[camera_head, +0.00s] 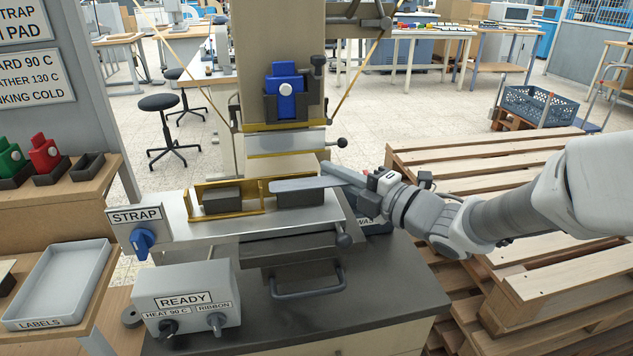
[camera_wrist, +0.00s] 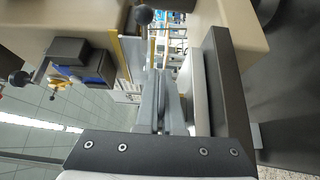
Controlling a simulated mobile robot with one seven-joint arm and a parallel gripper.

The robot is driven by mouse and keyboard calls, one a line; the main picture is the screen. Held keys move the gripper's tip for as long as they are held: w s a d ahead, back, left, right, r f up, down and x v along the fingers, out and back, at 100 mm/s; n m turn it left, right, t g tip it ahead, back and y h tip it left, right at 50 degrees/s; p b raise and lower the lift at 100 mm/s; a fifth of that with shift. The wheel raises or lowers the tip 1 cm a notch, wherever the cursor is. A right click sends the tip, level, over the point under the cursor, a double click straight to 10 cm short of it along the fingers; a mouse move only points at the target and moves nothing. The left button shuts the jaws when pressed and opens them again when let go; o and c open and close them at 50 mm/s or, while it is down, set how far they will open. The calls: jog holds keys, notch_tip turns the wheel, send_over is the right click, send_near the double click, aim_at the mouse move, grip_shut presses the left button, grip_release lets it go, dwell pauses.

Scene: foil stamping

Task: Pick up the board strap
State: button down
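The board strap (camera_head: 297,184) is a flat, thin grey strip in the head view. It lies level over the right part of the brass-edged nest (camera_head: 262,208) on the press bed, above a dark block. My gripper (camera_head: 343,175) comes in from the right and is at the strap's right end, with its fingers around it. In the wrist view, the two grey fingers (camera_wrist: 163,105) are close together with a thin strip between them. The strap shows there only edge-on. I cannot tell whether the strap touches the block beneath.
The press column with a blue block (camera_head: 285,90) stands behind the bed. A STRAP sign with a blue knob (camera_head: 143,240) is at the bed's left. A READY control box (camera_head: 186,299) stands in front, a labels tray (camera_head: 58,285) at far left. Wooden pallets (camera_head: 480,160) lie right.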

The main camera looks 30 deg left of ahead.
dwell(0.4)
jog(key=shift+r, duration=0.5)
jog(key=s+d+r+p, duration=0.4)
jog(key=s+d+r, duration=0.1)
jog(key=d+r, duration=0.5)
jog(key=shift+w+a+f+b, duration=0.6)
jog(key=shift+a+f+b, duration=0.85)
jog(key=shift+b, duration=0.3)
jog(key=shift+w+a+f+b, duration=0.65)
jog(key=shift+a+f+b, duration=0.8)
jog(key=shift+b, duration=0.25)
jog(key=shift+w+a+f+b, duration=0.6)
jog(key=shift+a+f+b, duration=0.7)
jog(key=shift+f+b, duration=0.35)
jog(key=shift+w+a+f+b, duration=0.15)
jog(key=shift+a+f+b, duration=0.1)
jog(key=shift+a+b, duration=0.15)
jog(key=shift+w+a+f+b, duration=0.15)
jog(key=shift+a+f+b, duration=0.2)
jog(key=shift+b, duration=0.1)
jog(key=shift+w+a+f+b, duration=0.3)
jog(key=shift+a+b, duration=0.1)
jog(key=shift+a, duration=0.1)
